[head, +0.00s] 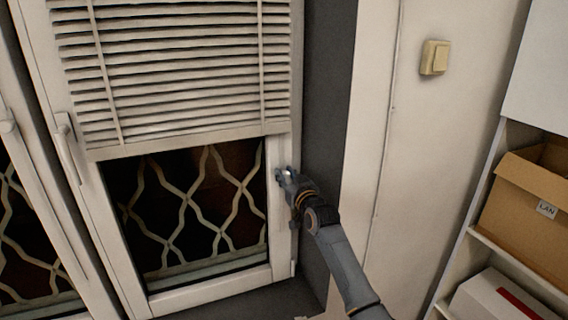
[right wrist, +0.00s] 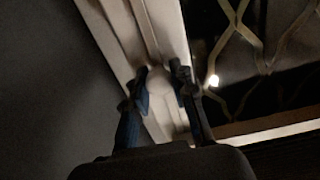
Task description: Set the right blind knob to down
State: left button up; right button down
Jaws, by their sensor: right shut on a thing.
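The white slatted blind (head: 180,75) covers the upper part of the window, and its bottom rail (head: 190,141) hangs above the bare lower glass. My right gripper (head: 283,176) is at the right side of the window frame, just below the level of the bottom rail. In the right wrist view a pale, rounded knob (right wrist: 158,80) sits on the white frame between the two dark fingers of my right gripper (right wrist: 161,87), which is shut on it. In the head view the gripper mostly hides the knob. My left gripper is not in view.
A window handle (head: 66,150) is on the left frame. A light switch (head: 434,57) is on the wall at right. Shelves at far right hold a cardboard box (head: 525,210) and a white box (head: 500,300). A patterned grille (head: 190,210) shows through the glass.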

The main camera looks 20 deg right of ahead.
notch_tip(320, 180, down, 20)
jog(key=b, duration=1.1)
jog(key=shift+r, duration=0.1)
jog(key=shift+f, duration=0.35)
jog(key=c, duration=1.1)
grip_release()
jog(key=shift+s, duration=0.1)
send_near(282, 223)
jog(key=s, duration=0.5)
jog(key=shift+s+d, duration=0.1)
jog(key=shift+s, duration=0.1)
